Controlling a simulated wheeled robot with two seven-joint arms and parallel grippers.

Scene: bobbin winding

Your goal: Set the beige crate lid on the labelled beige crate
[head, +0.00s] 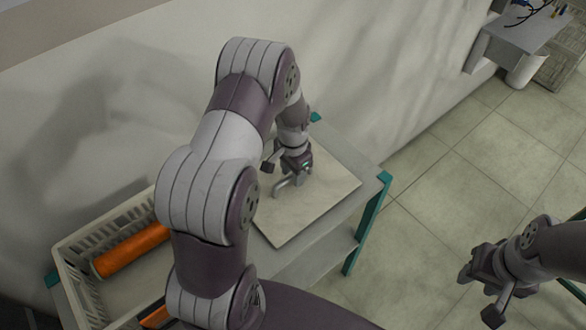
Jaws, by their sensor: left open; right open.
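A flat beige panel, which looks like the crate lid (330,190), lies on the table right of the middle in the head view. My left gripper (287,184) is open over the lid's upper left part; whether it touches the lid I cannot tell. The beige crate (108,229) stands open at the table's left end, with slotted walls. My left arm hides its right part, and I see no label on it. My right gripper (480,296) is open and empty over the floor at the right, away from the table.
An orange roll (132,249) lies in the crate, and part of another orange thing (155,317) shows near the bottom. The grey table (322,258) has teal legs and stands against a pale wall. Tiled floor (420,225) is clear to its right. A grey unit (520,40) stands far right.

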